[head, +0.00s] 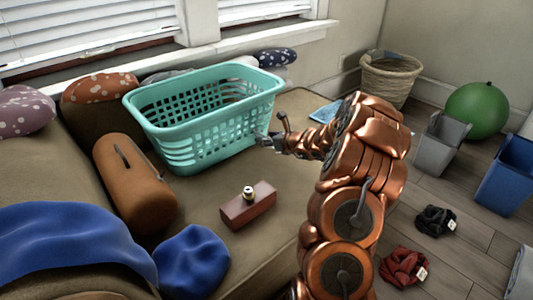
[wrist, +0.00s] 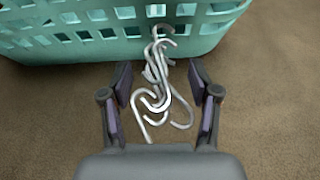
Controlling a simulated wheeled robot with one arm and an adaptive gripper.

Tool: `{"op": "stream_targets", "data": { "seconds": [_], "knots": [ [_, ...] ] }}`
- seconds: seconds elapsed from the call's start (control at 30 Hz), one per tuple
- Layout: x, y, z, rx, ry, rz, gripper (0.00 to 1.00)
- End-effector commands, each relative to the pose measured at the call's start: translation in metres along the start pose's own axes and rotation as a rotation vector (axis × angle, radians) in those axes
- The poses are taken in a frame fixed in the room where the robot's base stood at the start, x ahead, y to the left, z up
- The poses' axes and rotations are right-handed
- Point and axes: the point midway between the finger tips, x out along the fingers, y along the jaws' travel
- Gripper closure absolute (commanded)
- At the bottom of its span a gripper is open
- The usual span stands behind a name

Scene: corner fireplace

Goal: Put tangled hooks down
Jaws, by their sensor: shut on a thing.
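The tangled hooks (wrist: 158,101) are a bunch of silvery S-shaped metal hooks, seen in the wrist view between the two fingers. My gripper (wrist: 160,84) is shut on them, its fingers spread to either side of the bunch. The top hook overlaps the side of the turquoise basket (wrist: 85,40) in the picture; I cannot tell whether it touches. In the head view my gripper (head: 268,139) is beside the basket's right front corner, above the couch seat (head: 280,200). The hooks are too small to make out there.
A brown box (head: 247,206) with a small item on top sits on the seat. A brown bolster (head: 133,183) and blue cloth (head: 190,262) lie left. A wicker basket (head: 391,80), grey bin (head: 440,143) and green ball (head: 477,110) stand on the floor, right. Bare seat surrounds the box.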

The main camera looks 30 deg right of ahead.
Motion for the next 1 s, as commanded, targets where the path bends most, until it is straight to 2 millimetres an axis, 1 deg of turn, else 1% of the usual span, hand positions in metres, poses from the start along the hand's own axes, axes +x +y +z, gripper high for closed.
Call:
{"op": "stream_targets", "data": {
  "seconds": [0.03,0.17,0.23,0.4,0.43,0.8,1.0],
  "knots": [
    [0.003,0.000,-0.008,-0.001,0.001,0.001,0.83],
    [0.005,0.000,-0.013,-0.002,0.000,0.000,0.83],
    [0.007,-0.001,-0.018,-0.001,0.000,-0.001,0.83],
    [0.018,-0.001,-0.045,-0.002,0.003,-0.001,0.83],
    [0.019,-0.001,-0.048,-0.001,0.003,-0.001,0.83],
    [0.022,0.000,-0.045,-0.002,-0.001,-0.001,0.83],
    [0.024,0.000,-0.048,-0.002,0.000,-0.001,0.83]
  ]
}}
